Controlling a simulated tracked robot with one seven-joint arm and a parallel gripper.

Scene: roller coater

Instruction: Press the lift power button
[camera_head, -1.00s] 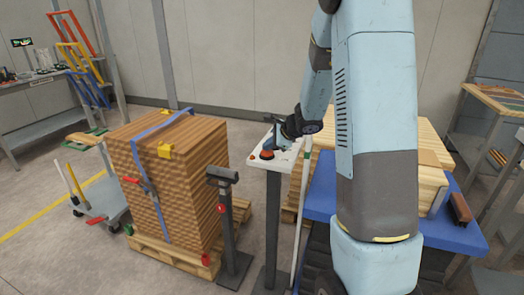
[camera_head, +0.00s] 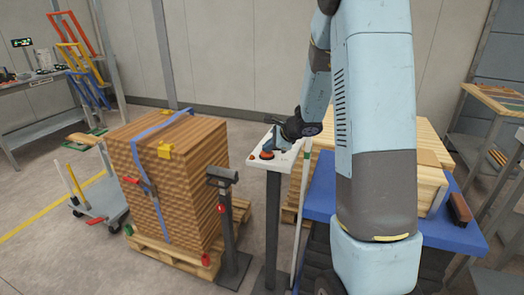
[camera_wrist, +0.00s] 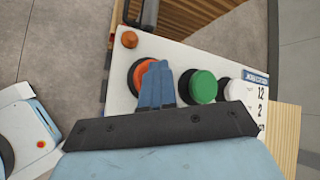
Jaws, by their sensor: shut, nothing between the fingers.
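A white control panel (camera_head: 284,160) stands on a dark post and carries a row of buttons. My gripper (camera_head: 276,146) also shows over the panel in the head view. No readable label identifies the power button.
A strapped wooden stack (camera_head: 185,200) on a pallet stands left of the panel. A dark post with a scanner-like head (camera_head: 222,175) stands between them. A blue table (camera_head: 455,232) with wooden boards is at the right. Bare floor lies in front of the back wall.

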